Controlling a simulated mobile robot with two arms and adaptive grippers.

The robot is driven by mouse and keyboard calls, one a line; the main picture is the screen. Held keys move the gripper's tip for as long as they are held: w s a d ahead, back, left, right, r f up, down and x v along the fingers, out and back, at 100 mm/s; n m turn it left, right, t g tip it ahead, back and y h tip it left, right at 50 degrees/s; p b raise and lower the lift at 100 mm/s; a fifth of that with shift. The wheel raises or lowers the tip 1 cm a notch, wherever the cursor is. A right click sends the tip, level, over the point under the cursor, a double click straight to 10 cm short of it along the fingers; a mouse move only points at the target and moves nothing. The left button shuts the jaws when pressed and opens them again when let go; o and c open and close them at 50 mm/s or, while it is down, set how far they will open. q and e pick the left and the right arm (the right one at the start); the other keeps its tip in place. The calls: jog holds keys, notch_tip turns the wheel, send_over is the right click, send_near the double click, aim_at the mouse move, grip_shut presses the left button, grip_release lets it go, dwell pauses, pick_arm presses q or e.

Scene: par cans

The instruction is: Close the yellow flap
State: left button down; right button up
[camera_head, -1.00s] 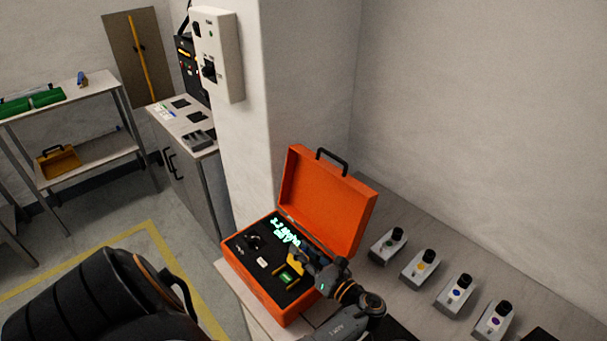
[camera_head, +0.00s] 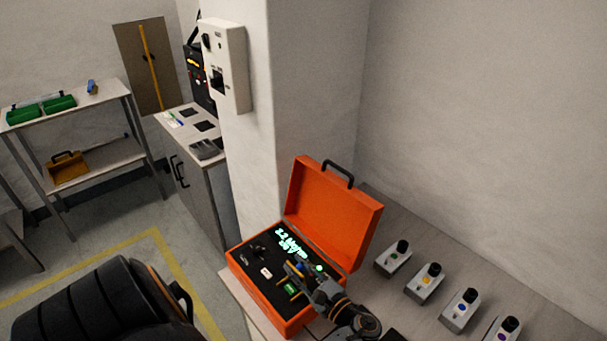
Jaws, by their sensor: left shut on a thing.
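The open orange case (camera_head: 262,293) stands on the bench, with a black panel inside its base and its lid (camera_head: 331,213) raised. The yellow flap (camera_head: 288,290) is on the right part of that panel, beside a small green area. Only bits of yellow show, as my gripper covers most of it, and its angle is hard to tell. My left gripper (camera_head: 296,272) is over the panel and shut on the yellow flap; its fingertips are small and partly hidden. My right gripper is not in view.
Glowing green text (camera_head: 291,243) shows at the back of the panel. Several small grey boxes with black knobs, such as this one (camera_head: 425,283), line the bench right of the case. A pillar with a white wall box (camera_head: 226,65) rises behind.

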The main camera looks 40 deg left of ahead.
pick_arm(q)
jog(key=n, duration=0.1)
jog(key=s+n+b, duration=0.1)
jog(key=n, duration=0.1)
jog(key=shift+s+a+f, duration=0.1)
jog(key=shift+s+a, duration=0.1)
jog(key=shift+s, duration=0.05)
jog(key=s+n+b, duration=0.1)
jog(key=f+n+b, duration=0.1)
jog(key=n, duration=0.1)
jog(key=shift+s+a+n, duration=0.1)
jog(key=shift+s+n, duration=0.2)
jog(key=shift+s, duration=0.05)
jog(key=s+n+b, duration=0.1)
jog(key=n, duration=0.1)
jog(key=f+n+b, duration=0.1)
jog(key=n+b, duration=0.1)
jog(key=shift+s+f, duration=0.15)
jog(key=shift+s, duration=0.2)
jog(key=shift+s+a+f+n+b, duration=0.1)
jog(key=shift+s+f+n+b, duration=0.15)
jog(key=shift+n+b, duration=0.65)
jog(key=shift+s+f+n+b, duration=0.15)
jog(key=shift+f+n+b, duration=0.25)
jog(key=shift+n+b, duration=0.3)
dwell(2.3)
dwell(1.0)
